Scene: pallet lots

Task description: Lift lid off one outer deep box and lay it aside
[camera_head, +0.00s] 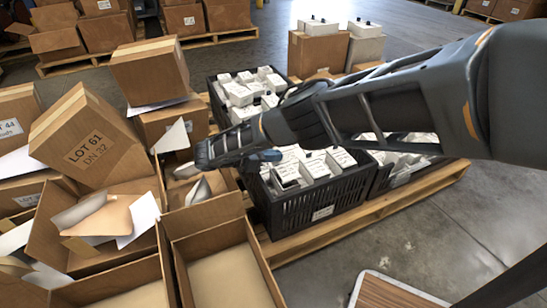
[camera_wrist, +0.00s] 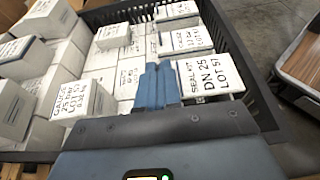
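Several white labelled boxes stand in a black crate (camera_head: 318,208), which also shows in the wrist view (camera_wrist: 243,55). One white box (camera_wrist: 210,75) reads "SEAL KIT DN 25 LOT 57" and sits near the crate's right wall. In the head view my gripper (camera_head: 265,156) is at the crate's left side, partly hidden by my arm. I cannot tell which box is the outer deep one.
Open brown cartons (camera_head: 222,272) crowd the left, and a tilted carton (camera_head: 92,137) reads "LOT 61 DN 32". The crates rest on a wooden pallet (camera_head: 320,234). A brown-topped surface (camera_head: 390,292) is at the front right. Bare floor (camera_head: 425,235) lies between.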

